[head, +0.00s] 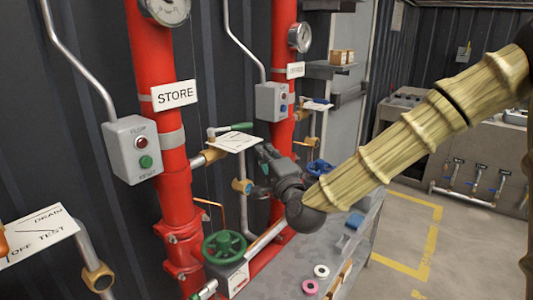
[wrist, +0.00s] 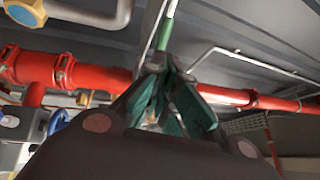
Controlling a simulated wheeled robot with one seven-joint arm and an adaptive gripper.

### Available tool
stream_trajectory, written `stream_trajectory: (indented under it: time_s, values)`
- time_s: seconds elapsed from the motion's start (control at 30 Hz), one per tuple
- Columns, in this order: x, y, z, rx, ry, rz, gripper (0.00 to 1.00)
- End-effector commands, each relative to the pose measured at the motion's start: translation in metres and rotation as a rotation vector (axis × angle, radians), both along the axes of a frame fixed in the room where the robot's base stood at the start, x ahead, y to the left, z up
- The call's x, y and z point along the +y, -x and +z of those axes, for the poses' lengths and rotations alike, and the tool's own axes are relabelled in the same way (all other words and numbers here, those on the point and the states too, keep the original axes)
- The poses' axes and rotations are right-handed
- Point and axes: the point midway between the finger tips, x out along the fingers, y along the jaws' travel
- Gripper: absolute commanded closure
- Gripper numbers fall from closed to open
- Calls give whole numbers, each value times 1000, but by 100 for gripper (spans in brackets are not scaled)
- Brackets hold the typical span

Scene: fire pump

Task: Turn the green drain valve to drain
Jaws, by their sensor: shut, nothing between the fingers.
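The green drain valve lever (head: 236,127) sits above a white plate (head: 236,142) on a pipe branch beside the STORE riser. It lies roughly level, its green grip pointing right. My gripper (head: 263,160) is just right of and below the lever in the head view. In the wrist view the green grip (wrist: 166,30) rises beyond the tips of my gripper (wrist: 163,68). The fingers are shut with nothing between them. I cannot tell whether they touch the lever. The plate's lettering is too small to read.
A green handwheel (head: 224,247) stands below on the red pipe. The STORE sign (head: 174,95) and a grey button box (head: 133,149) are on the left riser. A DRAIN/OFF/TEST plate (head: 38,236) is at far left. A grey bench (head: 330,262) stands below; clear floor lies right.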

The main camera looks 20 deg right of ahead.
Motion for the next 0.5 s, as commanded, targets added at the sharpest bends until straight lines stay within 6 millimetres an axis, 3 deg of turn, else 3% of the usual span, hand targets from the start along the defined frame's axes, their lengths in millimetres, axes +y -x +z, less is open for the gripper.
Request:
stream_trajectory:
  time_s: [0.5]
  values:
    - [9,-82,18,-1,3,1,100]
